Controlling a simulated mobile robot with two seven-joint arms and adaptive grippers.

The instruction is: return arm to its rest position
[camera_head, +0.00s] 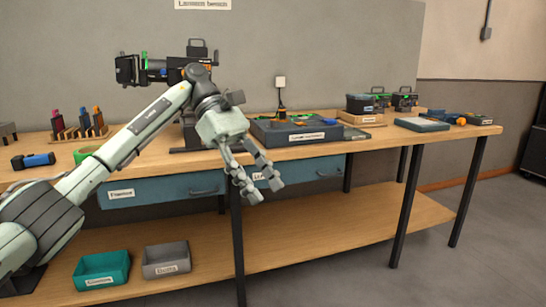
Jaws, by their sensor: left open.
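My left arm comes in from the lower left and reaches up and across in front of the workbench (385,147). My left gripper (262,190) hangs at the bench's front edge, pointing down and to the right. Its two fingers are apart, with nothing seen between them. The fingertips are in front of the blue drawers (170,188) under the bench top; I cannot tell whether they touch. My right arm and gripper are not in view.
A dark tray (290,131) sits right of my wrist. A rack (80,131) with colored items is on the left. Teal (101,270) and grey (166,260) bins stand on the lower shelf, clear on its right.

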